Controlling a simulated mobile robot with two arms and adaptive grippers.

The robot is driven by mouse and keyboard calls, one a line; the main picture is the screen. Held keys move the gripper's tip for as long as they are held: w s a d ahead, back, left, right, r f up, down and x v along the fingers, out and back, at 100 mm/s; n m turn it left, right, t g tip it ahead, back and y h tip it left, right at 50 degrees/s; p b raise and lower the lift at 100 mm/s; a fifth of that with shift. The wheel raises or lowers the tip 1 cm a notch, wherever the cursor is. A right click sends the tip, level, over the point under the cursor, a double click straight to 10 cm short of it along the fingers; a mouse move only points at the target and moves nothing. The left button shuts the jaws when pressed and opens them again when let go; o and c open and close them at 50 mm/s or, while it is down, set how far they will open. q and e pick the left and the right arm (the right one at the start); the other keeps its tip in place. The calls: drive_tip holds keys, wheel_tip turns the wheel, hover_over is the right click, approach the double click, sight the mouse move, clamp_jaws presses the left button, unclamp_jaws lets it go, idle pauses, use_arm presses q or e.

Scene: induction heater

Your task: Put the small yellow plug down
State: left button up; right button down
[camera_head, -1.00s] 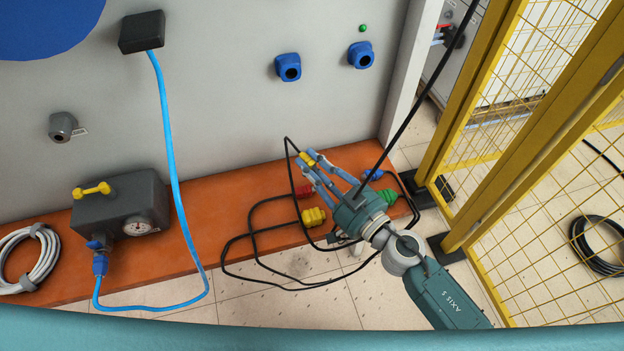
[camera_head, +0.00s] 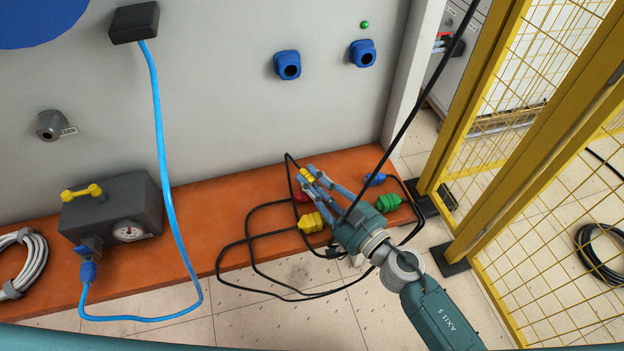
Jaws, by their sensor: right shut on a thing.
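The small yellow plug (camera_head: 307,176) is on a black cable and sits between the fingertips of my right gripper (camera_head: 313,178). The gripper is shut on it, over the right part of the orange bench (camera_head: 232,200). I cannot tell whether the plug touches the bench. Beside the gripper are a larger yellow plug (camera_head: 311,223), a green plug (camera_head: 388,202), a blue plug (camera_head: 375,180) and a red plug (camera_head: 301,197), which is partly hidden. My left gripper is not in view.
Black cables (camera_head: 250,240) loop over the bench's front edge. A grey box with a gauge (camera_head: 115,210) and a coiled grey cable (camera_head: 25,262) sit at the left. Blue sockets (camera_head: 287,65) are on the wall. A yellow mesh fence (camera_head: 500,130) stands at the right. The bench's middle is clear.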

drive_tip(key=c, duration=1.6)
unclamp_jaws()
drive_tip(key=shift+s+f, duration=0.1)
drive_tip(key=shift+f, duration=0.25)
drive_tip(key=shift+c, duration=0.2)
drive_tip(key=shift+r, duration=0.2)
drive_tip(key=shift+r+p, duration=0.5)
drive_tip(key=shift+p, duration=0.05)
drive_tip(key=b+v, duration=0.2)
drive_tip(key=v, duration=0.9)
drive_tip(key=shift+f, duration=0.1)
drive_tip(key=shift+s+d, duration=0.3)
drive_tip(key=shift+d, duration=0.05)
drive_tip(key=shift+r, duration=0.2)
